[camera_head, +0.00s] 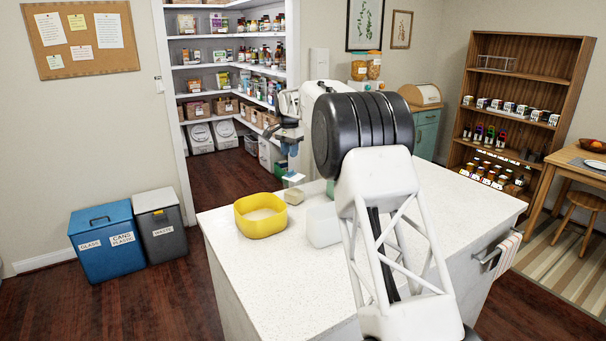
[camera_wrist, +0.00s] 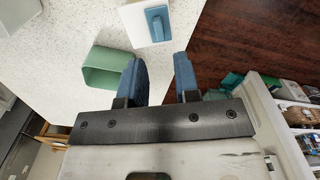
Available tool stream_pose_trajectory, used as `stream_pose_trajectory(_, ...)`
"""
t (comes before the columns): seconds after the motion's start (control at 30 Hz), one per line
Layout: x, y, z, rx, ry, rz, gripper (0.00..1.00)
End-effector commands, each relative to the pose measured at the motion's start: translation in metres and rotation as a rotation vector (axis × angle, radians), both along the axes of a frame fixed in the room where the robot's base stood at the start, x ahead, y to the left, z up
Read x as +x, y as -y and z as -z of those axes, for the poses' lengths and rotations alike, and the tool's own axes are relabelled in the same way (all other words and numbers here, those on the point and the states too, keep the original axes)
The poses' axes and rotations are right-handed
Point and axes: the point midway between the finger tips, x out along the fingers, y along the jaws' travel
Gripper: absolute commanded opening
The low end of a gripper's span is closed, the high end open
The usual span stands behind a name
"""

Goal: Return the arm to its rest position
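My gripper (camera_head: 291,151) hangs over the far edge of the white speckled island (camera_head: 250,270) in the head view, partly hidden by my own arm. In the wrist view its two blue fingers (camera_wrist: 158,62) stand apart with nothing between them. A green open container (camera_wrist: 103,60) lies beyond the left finger on the island top. A white block with a blue piece on it (camera_wrist: 148,22) is near the island's edge, ahead of the fingers and apart from them.
A yellow container (camera_head: 261,227), a small beige block (camera_head: 294,196) and a white container (camera_head: 323,226) stand on the island. Blue (camera_head: 107,246) and grey (camera_head: 161,229) bins are at left. Pantry shelves (camera_head: 225,66) are behind, a wooden shelf (camera_head: 527,85) at right.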

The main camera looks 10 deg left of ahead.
Motion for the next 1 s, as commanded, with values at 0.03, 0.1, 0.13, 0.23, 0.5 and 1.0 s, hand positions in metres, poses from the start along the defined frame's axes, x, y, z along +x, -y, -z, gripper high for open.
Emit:
stream_pose_trajectory(0.03,0.000,0.001,-0.001,0.000,0.000,0.000,0.29)
stream_pose_trajectory(0.1,-0.001,0.003,-0.003,0.001,0.001,-0.001,0.29)
stream_pose_trajectory(0.13,-0.002,0.004,-0.004,0.001,0.001,-0.002,0.29)
stream_pose_trajectory(0.23,-0.005,0.012,-0.010,0.002,0.004,-0.005,0.29)
stream_pose_trajectory(0.5,-0.025,0.053,-0.040,0.006,0.017,-0.023,0.29)
stream_pose_trajectory(1.0,-0.089,0.149,-0.098,0.014,0.047,-0.074,0.29)
